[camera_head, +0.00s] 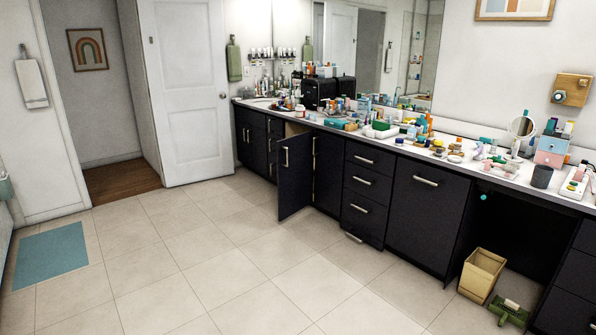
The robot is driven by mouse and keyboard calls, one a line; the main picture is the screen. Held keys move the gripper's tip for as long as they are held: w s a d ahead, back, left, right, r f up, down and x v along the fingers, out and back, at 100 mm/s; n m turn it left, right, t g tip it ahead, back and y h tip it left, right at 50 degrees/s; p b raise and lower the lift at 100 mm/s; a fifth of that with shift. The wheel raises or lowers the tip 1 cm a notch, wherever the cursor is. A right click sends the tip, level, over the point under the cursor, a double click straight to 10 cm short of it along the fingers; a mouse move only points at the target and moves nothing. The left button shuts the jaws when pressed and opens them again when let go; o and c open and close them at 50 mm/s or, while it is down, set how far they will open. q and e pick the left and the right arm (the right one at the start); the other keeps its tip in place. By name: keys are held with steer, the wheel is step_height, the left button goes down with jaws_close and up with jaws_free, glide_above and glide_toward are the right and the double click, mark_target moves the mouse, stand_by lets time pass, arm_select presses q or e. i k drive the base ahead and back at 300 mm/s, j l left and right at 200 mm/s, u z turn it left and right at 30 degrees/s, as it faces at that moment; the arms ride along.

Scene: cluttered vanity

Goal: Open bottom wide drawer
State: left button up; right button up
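A dark vanity cabinet runs along the right wall. A stack of several drawers (370,171) with bar handles sits in its middle, and all look shut. The lowest drawer of this stack (361,225) has a handle (354,237) near the floor. To its right is a wide dark front (425,210) with one handle near its top, also shut. More dark drawer fronts (572,295) are cut off at the lower right. I cannot tell which one is the bottom wide drawer. Neither of my grippers is in view.
A cabinet door (295,175) stands open into the room, left of the drawer stack. A tan bin (482,275) and a green item (510,312) stand on the floor by the knee space. The countertop is crowded with bottles. The tiled floor (220,255) before the cabinets is clear.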

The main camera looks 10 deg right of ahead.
mark_target(370, 217)
steer(key=i+z, duration=0.1)
steer(key=i, duration=2.65)
